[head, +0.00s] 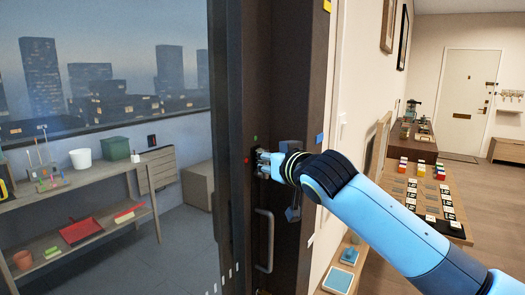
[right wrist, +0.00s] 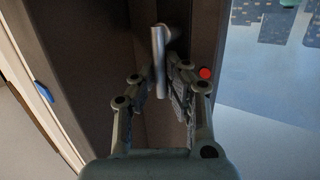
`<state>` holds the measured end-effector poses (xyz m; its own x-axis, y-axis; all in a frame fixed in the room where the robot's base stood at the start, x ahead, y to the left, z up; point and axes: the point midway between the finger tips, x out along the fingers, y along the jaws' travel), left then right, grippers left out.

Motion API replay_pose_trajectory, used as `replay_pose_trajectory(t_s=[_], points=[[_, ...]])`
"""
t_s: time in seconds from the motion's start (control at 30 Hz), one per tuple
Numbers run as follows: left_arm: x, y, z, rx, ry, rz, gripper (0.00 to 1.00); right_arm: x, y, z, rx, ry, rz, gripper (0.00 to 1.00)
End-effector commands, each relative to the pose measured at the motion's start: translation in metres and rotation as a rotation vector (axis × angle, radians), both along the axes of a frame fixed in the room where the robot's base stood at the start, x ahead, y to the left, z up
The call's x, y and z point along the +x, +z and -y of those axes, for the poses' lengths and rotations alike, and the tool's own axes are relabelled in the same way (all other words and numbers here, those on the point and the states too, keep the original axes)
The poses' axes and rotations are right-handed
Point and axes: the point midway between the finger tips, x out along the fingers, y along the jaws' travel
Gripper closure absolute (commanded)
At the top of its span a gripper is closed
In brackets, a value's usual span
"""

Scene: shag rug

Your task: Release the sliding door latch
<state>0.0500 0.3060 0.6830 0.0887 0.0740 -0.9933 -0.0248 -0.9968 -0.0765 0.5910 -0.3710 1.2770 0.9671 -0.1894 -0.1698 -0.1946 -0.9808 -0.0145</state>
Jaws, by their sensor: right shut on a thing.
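The sliding door is a dark frame (head: 221,120) with a large glass pane (head: 120,110), seen at the left in the head view. My right gripper (head: 262,165) is at the dark frame, at the height of a small red marker (head: 245,160). In the right wrist view the grey latch lever (right wrist: 159,52) stands upright between the fingers of my right gripper (right wrist: 162,75), which is shut on it. The red marker (right wrist: 205,73) is just right of the fingers there. In the head view the gripper hides the latch. My left gripper is not in view.
A metal pull handle (head: 270,240) is on the frame below my gripper. A small green marker (head: 255,138) is above it, and a blue tab (head: 319,138) is to the right. Beyond the glass are shelves (head: 80,190). A table with colored blocks (head: 425,185) stands at right.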

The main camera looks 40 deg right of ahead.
Motion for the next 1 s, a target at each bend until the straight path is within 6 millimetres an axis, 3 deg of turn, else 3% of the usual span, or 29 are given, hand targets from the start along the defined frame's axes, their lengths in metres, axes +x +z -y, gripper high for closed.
replay_pose_trajectory(t_s=[0.23, 0.27, 0.33, 0.57, 0.67, 0.77, 1.0], points=[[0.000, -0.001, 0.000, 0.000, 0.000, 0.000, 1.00, 0.000, 0.000, 0.000, 0.000, 0.000, 0.002, 1.00], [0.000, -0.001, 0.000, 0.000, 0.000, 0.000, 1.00, 0.000, 0.000, 0.000, 0.000, 0.000, 0.002, 0.88], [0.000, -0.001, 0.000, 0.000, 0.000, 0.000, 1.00, 0.000, 0.000, 0.000, -0.001, 0.000, 0.002, 0.79], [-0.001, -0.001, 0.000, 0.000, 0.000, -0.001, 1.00, 0.000, 0.000, 0.000, -0.001, 0.000, 0.002, 0.78], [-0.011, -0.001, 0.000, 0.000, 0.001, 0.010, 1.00, -0.004, 0.000, -0.001, -0.002, 0.000, 0.002, 0.78], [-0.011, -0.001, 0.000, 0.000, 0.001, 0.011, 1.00, -0.016, 0.002, -0.003, -0.005, 0.002, 0.001, 0.78], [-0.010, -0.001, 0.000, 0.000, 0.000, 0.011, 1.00, -0.067, 0.011, -0.015, -0.004, 0.004, -0.001, 0.78]])
